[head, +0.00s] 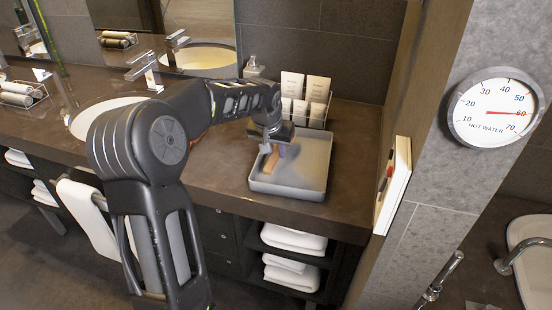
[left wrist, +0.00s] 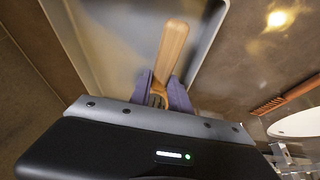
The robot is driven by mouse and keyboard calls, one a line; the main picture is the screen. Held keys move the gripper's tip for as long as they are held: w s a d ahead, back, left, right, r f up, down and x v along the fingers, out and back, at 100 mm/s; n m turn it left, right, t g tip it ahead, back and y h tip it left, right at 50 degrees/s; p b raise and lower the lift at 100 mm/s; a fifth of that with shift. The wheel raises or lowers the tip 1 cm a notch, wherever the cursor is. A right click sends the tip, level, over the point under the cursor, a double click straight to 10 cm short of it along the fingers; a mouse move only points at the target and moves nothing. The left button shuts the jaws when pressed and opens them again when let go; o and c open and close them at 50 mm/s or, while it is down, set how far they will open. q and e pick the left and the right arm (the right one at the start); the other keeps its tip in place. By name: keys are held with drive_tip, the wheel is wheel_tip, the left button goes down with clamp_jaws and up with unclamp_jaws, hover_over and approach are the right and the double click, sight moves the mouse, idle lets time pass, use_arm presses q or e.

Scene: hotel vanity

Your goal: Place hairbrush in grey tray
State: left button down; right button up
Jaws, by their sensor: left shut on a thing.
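The grey tray (head: 290,191) sits on the dark counter, right of the sink. My left gripper (head: 284,148) is over the tray, pointing down, and is shut on the hairbrush (head: 270,163). The hairbrush's tan wooden handle (left wrist: 172,50) sticks out from between the bluish fingers in the left wrist view and lies over the tray's pale floor (left wrist: 120,35). The brush's head is mostly hidden by the gripper. I cannot tell whether the brush touches the tray floor. My right gripper is in neither view.
A reddish-brown long object (left wrist: 285,96) lies on the counter near the sink (left wrist: 298,122). A wall (head: 385,110) closes off the right. Folded towels (head: 292,241) fill shelves below.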

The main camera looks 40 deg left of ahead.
use_arm(q)
drive_tip(key=shift+f, duration=1.65)
drive_tip(key=shift+f, duration=0.1)
drive_tip(key=c, duration=1.2)
unclamp_jaws()
drive_tip(key=v, duration=1.2)
drive_tip(key=shift+b, duration=0.35)
